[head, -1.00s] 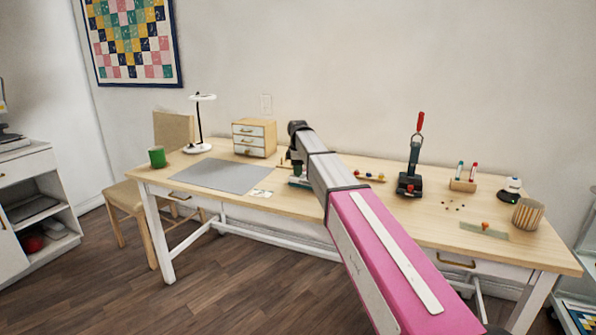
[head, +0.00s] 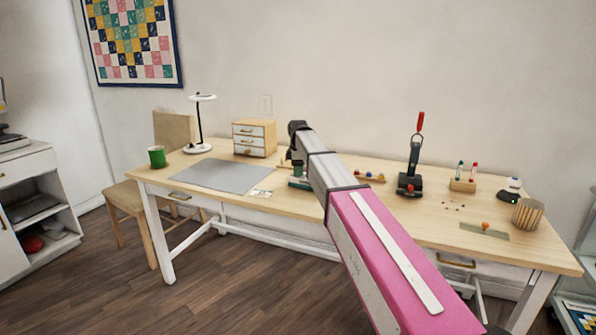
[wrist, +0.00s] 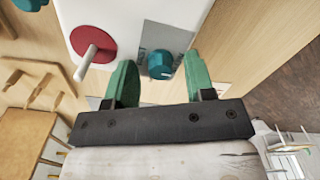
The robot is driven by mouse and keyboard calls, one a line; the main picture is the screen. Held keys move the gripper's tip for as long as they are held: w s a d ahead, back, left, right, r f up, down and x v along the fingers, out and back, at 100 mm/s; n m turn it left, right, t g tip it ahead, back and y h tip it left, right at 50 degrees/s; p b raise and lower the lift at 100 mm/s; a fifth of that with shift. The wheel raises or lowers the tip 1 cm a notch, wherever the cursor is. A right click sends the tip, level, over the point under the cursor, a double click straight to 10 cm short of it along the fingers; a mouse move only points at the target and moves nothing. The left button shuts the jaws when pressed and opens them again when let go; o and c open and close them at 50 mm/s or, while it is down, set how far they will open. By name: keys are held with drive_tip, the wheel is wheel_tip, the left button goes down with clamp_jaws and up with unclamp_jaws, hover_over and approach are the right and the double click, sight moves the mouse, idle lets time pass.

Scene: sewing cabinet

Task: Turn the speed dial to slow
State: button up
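The blue-teal dial (wrist: 159,65) sits on a grey plate (wrist: 184,40) on the white machine body (wrist: 125,15) in the wrist view. The plate's lettering is partly hidden and too unclear to read. The dial's setting cannot be told. My gripper (wrist: 160,75) is open, with one green finger on each side of the dial. Gaps show between dial and fingers; no contact is visible. In the head view my arm hides most of the machine and the dial.
A red disc with a pale peg (wrist: 92,50) is left of the dial. On the table stand a drawer box (head: 254,138), a lamp (head: 198,148), a grey mat (head: 220,176) and a black press with a red handle (head: 410,184). The table's front middle is clear.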

drive_tip(key=shift+r, duration=0.15)
wheel_tip(320, 180, up, 11)
drive_tip(key=shift+f, duration=0.2)
idle(0.4)
